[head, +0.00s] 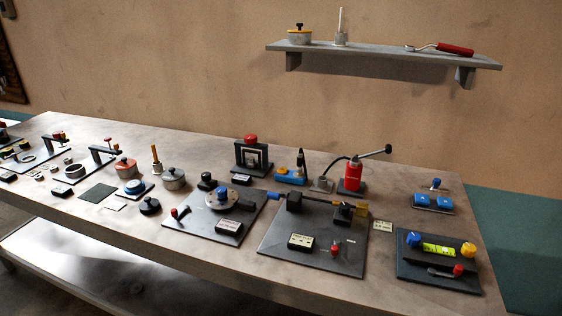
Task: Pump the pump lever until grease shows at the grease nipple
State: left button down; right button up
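A red pump (352,176) stands on a dark base toward the back right of the bench. I cannot tell whether any grease shows there. Neither of my grippers is in the head view.
The bench (420,192) holds several fixtures. A dark plate with a yellow-tipped bar (322,201) lies in front of the pump. A blue block pair (433,202) stands to its right. A wall shelf (380,52) hangs above. Bare bench lies right of the pump.

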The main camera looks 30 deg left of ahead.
aim_at(388, 149)
jog(key=i+u, duration=0.25)
jog(key=i, duration=0.25)
jog(key=i+u, duration=0.25)
jog(key=i, duration=0.25)
jog(key=k+z, duration=0.2)
jog(key=k, duration=0.35)
